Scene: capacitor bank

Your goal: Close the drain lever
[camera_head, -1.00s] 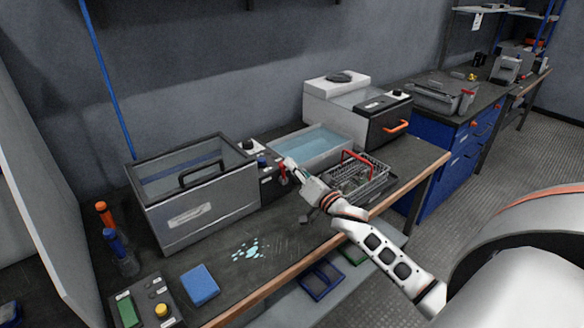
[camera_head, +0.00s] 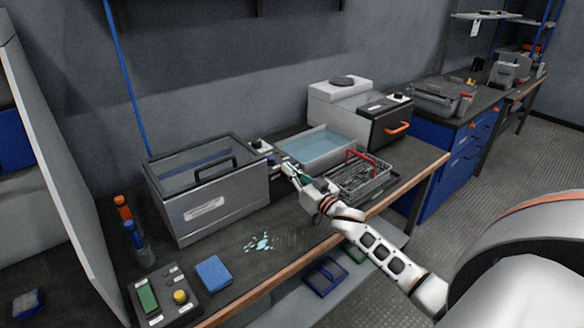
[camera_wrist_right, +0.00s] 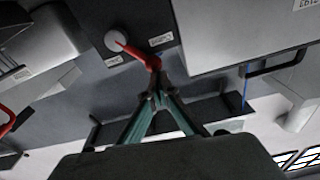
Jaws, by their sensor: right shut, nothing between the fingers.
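The red drain lever (camera_wrist_right: 138,53) shows in the right wrist view, running from a round white hub on a dark labelled panel (camera_wrist_right: 160,40). Its free end lies just beyond my right fingertips, close to or touching them. My right gripper (camera_wrist_right: 154,97) is shut, its teal fingers meeting with nothing between them. In the head view my right gripper (camera_head: 288,171) is at the dark control unit (camera_head: 262,148) between the lidded metal tank and the water basin. The lever is hidden there behind the gripper. My left gripper is not in view.
The lidded metal tank (camera_head: 205,213) stands close on the left. The water basin (camera_head: 318,146) is behind, and a wire basket with a red handle (camera_head: 360,174) is close on the right. A blue block (camera_head: 213,272) and a button panel (camera_head: 163,295) lie at the front left.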

